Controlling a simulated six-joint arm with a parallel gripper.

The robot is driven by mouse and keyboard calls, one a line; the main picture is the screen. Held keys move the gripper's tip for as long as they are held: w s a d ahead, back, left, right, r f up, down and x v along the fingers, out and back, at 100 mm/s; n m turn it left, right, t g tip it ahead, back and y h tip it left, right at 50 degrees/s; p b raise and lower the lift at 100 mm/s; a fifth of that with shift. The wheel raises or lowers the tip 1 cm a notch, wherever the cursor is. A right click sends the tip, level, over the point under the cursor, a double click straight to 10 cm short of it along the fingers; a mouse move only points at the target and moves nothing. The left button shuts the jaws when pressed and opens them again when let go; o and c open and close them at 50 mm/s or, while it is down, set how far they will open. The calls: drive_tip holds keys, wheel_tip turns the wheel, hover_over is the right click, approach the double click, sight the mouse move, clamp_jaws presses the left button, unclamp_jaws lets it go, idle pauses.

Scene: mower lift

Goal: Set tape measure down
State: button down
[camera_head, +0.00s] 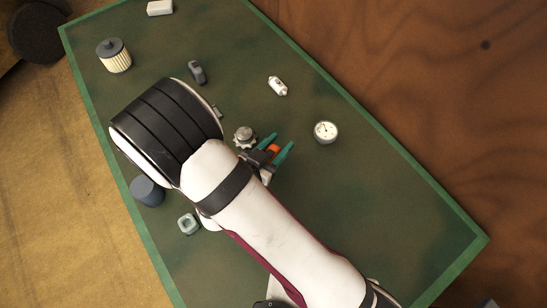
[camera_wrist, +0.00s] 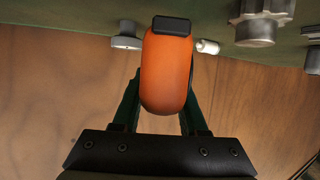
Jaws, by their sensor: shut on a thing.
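The tape measure is an orange rounded body with a black end. It shows in the middle of the wrist view (camera_wrist: 167,75) and as a small orange patch in the head view (camera_head: 273,151). My gripper (camera_head: 281,144) has green fingers, one on each side of the tape measure, and is shut on it. In the wrist view the fingers of my gripper (camera_wrist: 164,95) are partly hidden behind the orange body. My arm covers part of the bench in the head view. I cannot tell exactly how high the tape measure is above the green surface.
The green bench top (camera_head: 350,220) has clear room at right. A gear-shaped metal part (camera_head: 245,136) is close left of my gripper. A round gauge (camera_head: 326,131) and small white part (camera_head: 278,86) lie beyond. A filter (camera_head: 114,55), dark cylinder (camera_head: 147,192) and grey nut (camera_head: 188,223) stand left.

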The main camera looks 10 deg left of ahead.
wheel_tip(320, 180, down, 5)
drive_tip(key=shift+f, duration=0.1)
drive_tip(key=shift+c, duration=2.2)
unclamp_jaws()
drive_tip(key=v, duration=1.2)
drive_tip(key=shift+a, duration=0.1)
